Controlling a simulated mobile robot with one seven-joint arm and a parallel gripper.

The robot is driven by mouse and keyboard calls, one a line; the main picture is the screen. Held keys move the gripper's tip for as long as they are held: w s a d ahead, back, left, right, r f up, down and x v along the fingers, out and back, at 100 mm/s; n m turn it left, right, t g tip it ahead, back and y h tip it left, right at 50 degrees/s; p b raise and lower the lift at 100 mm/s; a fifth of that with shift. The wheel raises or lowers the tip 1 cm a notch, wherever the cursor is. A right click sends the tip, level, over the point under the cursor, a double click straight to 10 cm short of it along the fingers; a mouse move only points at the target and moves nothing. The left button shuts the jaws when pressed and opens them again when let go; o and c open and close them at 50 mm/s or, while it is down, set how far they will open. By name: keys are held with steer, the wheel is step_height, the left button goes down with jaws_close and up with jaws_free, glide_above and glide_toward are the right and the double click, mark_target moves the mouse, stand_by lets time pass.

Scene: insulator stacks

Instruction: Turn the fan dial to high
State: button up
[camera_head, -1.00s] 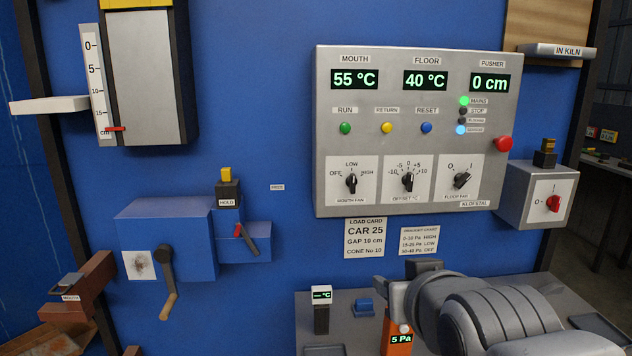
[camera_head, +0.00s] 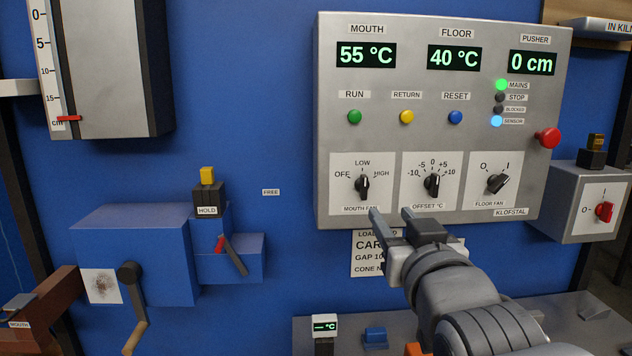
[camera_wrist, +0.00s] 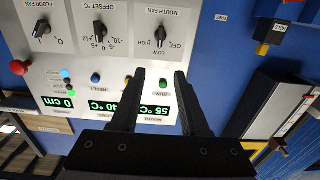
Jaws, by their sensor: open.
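The mouth fan dial (camera_head: 363,187) is a black knob at the lower left of the grey control panel (camera_head: 330,75), marked OFF, LOW and HIGH. Its pointer looks upright, toward LOW. In the upside-down wrist view the dial (camera_wrist: 161,34) is beyond the fingertips, in line with the gap between them. My gripper (camera_head: 391,212) is open and empty, below and a little right of the dial in the head view, apart from it. It also shows in the wrist view (camera_wrist: 160,72).
The offset dial (camera_head: 432,185) and floor fan dial (camera_head: 497,183) sit to the right. Run (camera_head: 354,117), return (camera_head: 406,117) and reset (camera_head: 455,117) buttons are above. A red knob (camera_head: 547,138) protrudes at the panel's right. My gripper partly hides the load card (camera_head: 370,262).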

mark_target(365, 180)
steer(key=w+p, duration=0.2)
steer(key=w, duration=1.5)
steer(key=shift+w+p, duration=0.1)
steer(key=shift+p, duration=0.2)
steer(key=shift+c, duration=0.3)
jaws_close()
